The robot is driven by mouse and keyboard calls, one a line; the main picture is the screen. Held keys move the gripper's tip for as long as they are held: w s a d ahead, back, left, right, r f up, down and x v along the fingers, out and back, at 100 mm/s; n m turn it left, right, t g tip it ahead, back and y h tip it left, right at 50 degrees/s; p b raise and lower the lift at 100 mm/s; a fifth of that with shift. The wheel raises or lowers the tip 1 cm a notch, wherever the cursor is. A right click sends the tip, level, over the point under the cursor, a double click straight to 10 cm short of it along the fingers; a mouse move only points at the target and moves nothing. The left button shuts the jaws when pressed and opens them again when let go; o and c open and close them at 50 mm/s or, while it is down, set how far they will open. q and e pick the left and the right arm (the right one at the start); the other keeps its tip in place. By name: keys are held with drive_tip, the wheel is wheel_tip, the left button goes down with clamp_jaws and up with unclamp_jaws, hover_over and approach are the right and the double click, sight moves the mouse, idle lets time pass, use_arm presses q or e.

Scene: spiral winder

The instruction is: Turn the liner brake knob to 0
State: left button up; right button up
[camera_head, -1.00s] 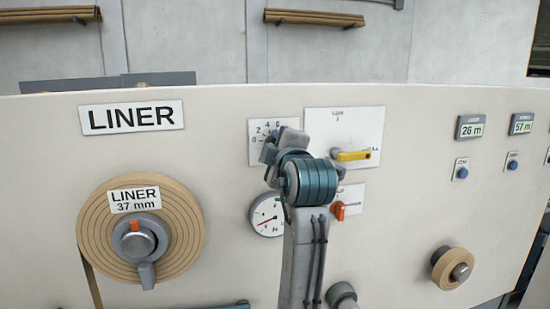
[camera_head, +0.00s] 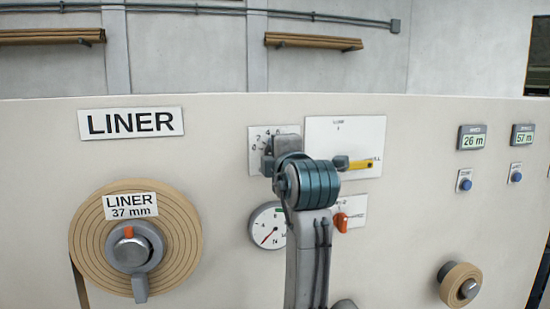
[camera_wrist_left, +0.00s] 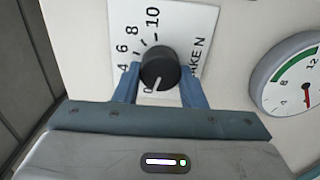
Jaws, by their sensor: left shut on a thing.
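The liner brake knob (camera_wrist_left: 160,68) is round and black, on a white dial plate (camera_wrist_left: 185,30) with numbers up to 10. A pale mark on the knob's edge lies at the bottom, near the 0. My left gripper (camera_wrist_left: 158,84) is shut on the knob, with one blue finger on each side. My right gripper is not in view.
A round gauge (camera_head: 268,226) sits just below the dial plate. To the right are a plate with a yellow lever (camera_head: 360,165) and an orange switch (camera_head: 341,222). The liner roll (camera_head: 88,238) is at the left.

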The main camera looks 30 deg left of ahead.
use_arm(q)
drive_tip(key=shift+r, duration=0.25)
drive_tip(key=o, duration=1)
drive_tip(key=shift+c, duration=0.2)
drive_tip(key=shift+o, duration=0.2)
drive_tip(key=shift+w+f, duration=0.15)
drive_tip(key=shift+f, duration=0.05)
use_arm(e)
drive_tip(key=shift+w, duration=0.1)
use_arm(q)
drive_tip(key=b+v, duration=1)
drive_tip(key=b, duration=0.6)
drive_tip(key=shift+s+d, duration=0.25)
drive_tip(key=shift+s, duration=0.05)
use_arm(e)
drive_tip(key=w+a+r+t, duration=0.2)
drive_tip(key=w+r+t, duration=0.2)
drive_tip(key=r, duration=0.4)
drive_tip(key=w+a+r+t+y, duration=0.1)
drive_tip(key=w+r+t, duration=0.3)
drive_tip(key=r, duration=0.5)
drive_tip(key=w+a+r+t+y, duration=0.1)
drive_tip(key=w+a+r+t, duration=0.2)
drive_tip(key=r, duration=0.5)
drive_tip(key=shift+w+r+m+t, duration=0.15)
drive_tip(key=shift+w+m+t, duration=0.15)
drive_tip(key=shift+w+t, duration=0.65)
